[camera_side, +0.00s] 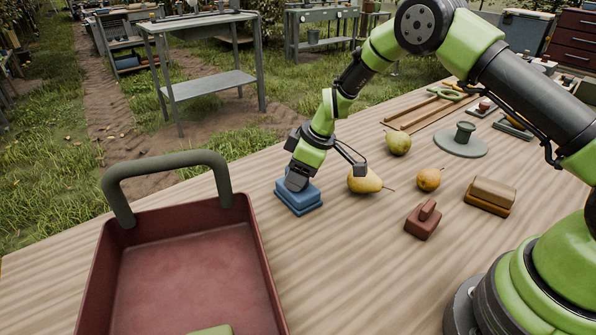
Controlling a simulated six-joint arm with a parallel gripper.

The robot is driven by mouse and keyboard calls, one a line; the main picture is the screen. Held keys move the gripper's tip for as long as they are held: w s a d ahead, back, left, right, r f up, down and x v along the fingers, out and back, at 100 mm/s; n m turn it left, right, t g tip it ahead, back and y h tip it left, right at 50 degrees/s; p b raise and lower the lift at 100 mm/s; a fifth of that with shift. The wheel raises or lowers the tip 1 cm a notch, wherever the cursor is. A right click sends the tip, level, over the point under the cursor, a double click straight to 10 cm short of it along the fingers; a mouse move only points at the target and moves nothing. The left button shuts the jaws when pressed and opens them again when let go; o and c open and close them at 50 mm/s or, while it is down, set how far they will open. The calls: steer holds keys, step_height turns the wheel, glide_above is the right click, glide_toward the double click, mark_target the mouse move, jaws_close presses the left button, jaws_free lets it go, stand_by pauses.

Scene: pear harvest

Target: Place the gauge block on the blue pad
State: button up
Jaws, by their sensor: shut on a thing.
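The blue pad (300,205) lies on the wooden table just right of the red crate. It looks like a low, stepped blue block. My gripper (297,184) points down right over the pad, its fingertips at the pad's top. It is shut on the gauge block, which is small and mostly hidden by the dark fingers. I cannot tell whether the block touches the pad.
A red crate (262,262) with a green handle stands at front left. A yellow pear (364,181) lies close right of my gripper. Further right are a green pear (398,143), an orange fruit (428,179), a red-brown block (422,223) and a tan block (490,194).

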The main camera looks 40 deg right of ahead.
steer(key=shift+f, duration=0.1)
steer(key=o, duration=0.9)
steer(key=shift+o, duration=0.2)
steer(key=s+d+r+m+t, duration=0.1)
steer(key=s+r, duration=0.3)
steer(key=r, duration=0.5)
steer(key=s+d+r+m, duration=0.1)
steer(key=s+r, duration=0.3)
steer(key=r, duration=0.6)
steer(key=s+r+m+t, duration=0.1)
steer(key=s+r+m, duration=0.2)
steer(key=s, duration=0.7)
steer(key=s+r+m+t, duration=0.1)
steer(key=s+r+m, duration=0.3)
steer(key=s, duration=0.6)
steer(key=m, duration=0.2)
steer(key=shift+s+a+r+m+t+h, duration=0.25)
steer(key=shift+s+a+m+t+h, duration=0.05)
steer(key=shift+a+m+t+h, duration=0.1)
